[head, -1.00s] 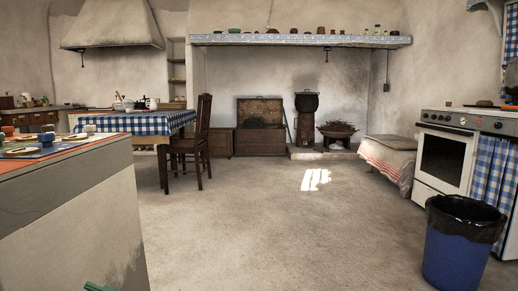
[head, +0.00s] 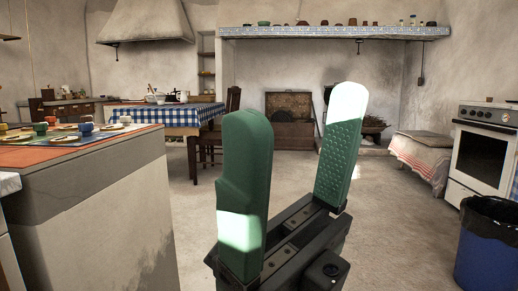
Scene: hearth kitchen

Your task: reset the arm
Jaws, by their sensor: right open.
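My right gripper (head: 296,155) stands up large in the middle of the head view, close to the camera. Its two green fingers are wide apart and nothing is between them. Bright light falls on parts of both fingers. It is in free air and I see it touching nothing. It hides part of the floor and of the hearth behind it. My left gripper is not in view.
A counter (head: 95,180) with cups and plates stands at the left. A table with a blue checked cloth (head: 165,116) and a chair (head: 207,150) are behind it. A blue bin (head: 487,250) and a white stove (head: 485,160) are at the right. The floor (head: 395,235) between is clear.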

